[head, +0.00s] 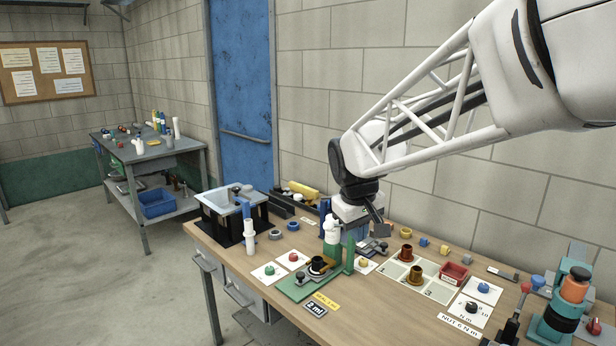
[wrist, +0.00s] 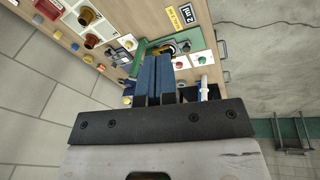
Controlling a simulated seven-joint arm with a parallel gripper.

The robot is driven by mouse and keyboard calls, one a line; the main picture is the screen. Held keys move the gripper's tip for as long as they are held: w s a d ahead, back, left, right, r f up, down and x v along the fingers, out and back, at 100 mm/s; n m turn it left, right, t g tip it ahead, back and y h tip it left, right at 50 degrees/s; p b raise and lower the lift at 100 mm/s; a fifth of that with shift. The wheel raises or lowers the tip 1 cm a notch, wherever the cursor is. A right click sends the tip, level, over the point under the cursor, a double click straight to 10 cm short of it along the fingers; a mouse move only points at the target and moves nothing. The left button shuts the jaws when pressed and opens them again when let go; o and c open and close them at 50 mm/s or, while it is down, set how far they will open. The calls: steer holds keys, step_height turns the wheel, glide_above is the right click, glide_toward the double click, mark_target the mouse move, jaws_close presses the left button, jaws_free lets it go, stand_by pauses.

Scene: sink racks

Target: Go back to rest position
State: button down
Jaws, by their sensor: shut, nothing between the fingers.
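My gripper shows in the wrist view as two blue fingers (wrist: 156,62) side by side. They are shut with nothing held. In the head view my arm comes in from the upper right, and its wrist is over the back middle of the workbench (head: 390,285). The fingers are hard to make out there. The green fixture (head: 296,291) with a black round part (head: 317,264) stands below and in front of the wrist. In the wrist view the green fixture (wrist: 142,50) lies just beyond the fingertips, partly hidden by them.
A blue-white tub (head: 231,197) on a black stand is at the bench's left. Copper-brown cups (head: 415,276) stand on a white board, with a red tray (head: 454,273) beside them. A teal device (head: 563,310) is at the right. A block wall (head: 510,190) runs close behind.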

steer(key=s+d+f+m, duration=0.1)
steer(key=s+d+m, duration=0.1)
steer(key=s, duration=0.7)
steer(key=s+d+f+m, duration=0.1)
steer(key=s+d+f, duration=0.1)
steer(key=s, duration=0.8)
steer(key=s+d+f+m+y, duration=0.1)
steer(key=s+d+f+m, duration=0.1)
steer(key=s, duration=0.7)
steer(key=shift+s+d+m, duration=0.25)
steer(key=shift+d+m, duration=0.05)
steer(key=shift+d, duration=0.55)
steer(key=shift+w, duration=0.15)
steer(key=w+a+r+n+g, duration=0.15)
steer(key=w+r, duration=0.25)
steer(key=w, duration=0.9)
steer(key=w+a+r+n+g, duration=0.1)
steer(key=w+a+r+n, duration=0.3)
steer(key=w, duration=1)
steer(key=w+a+r+n+g, duration=0.1)
steer(key=w+r, duration=0.4)
steer(key=w, duration=0.8)
steer(key=w+a+f+n, duration=0.1)
steer(key=w+a, duration=0.1)
steer(key=w, duration=0.5)
steer(key=w+a+f+n+g, duration=0.1)
steer(key=w+a+n, duration=0.1)
steer(key=w, duration=0.6)
steer(key=shift+w+a+f+y, duration=0.3)
steer(key=shift+f, duration=0.1)
